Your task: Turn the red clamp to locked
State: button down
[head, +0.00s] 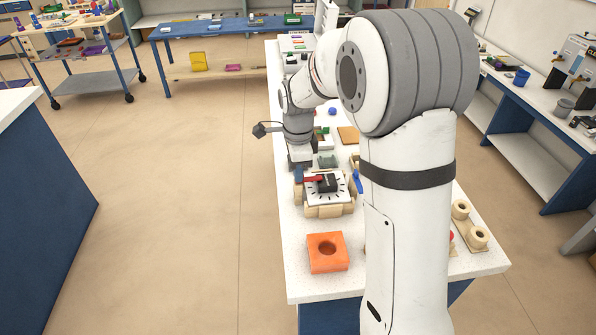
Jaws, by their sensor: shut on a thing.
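The red clamp (313,179) is a short red bar. It lies flat and points left from a black block on a pale square plate (341,197) with dark marks around it like a dial. My gripper (299,172) is at the left rear of this plate, pointing down, with its jaws shut at the left end of the red bar. The fingertips are small and partly hidden, so the exact contact is hard to see. Wooden blocks surround the plate.
An orange block with a round hole (327,264) sits nearer on the white bench (298,285). A blue piece (357,181) stands right of the plate. My arm hides much of the bench's right side. Wooden rings (478,234) are at right. Floor to the left is clear.

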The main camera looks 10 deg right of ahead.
jog(key=shift+m, duration=0.4)
jog(key=c, duration=1.6)
grip_release()
jog(key=shift+r, duration=0.1)
notch_tip(320, 180, up, 8)
jog(key=shift+f+b, duration=0.15)
jog(key=shift+b, duration=0.25)
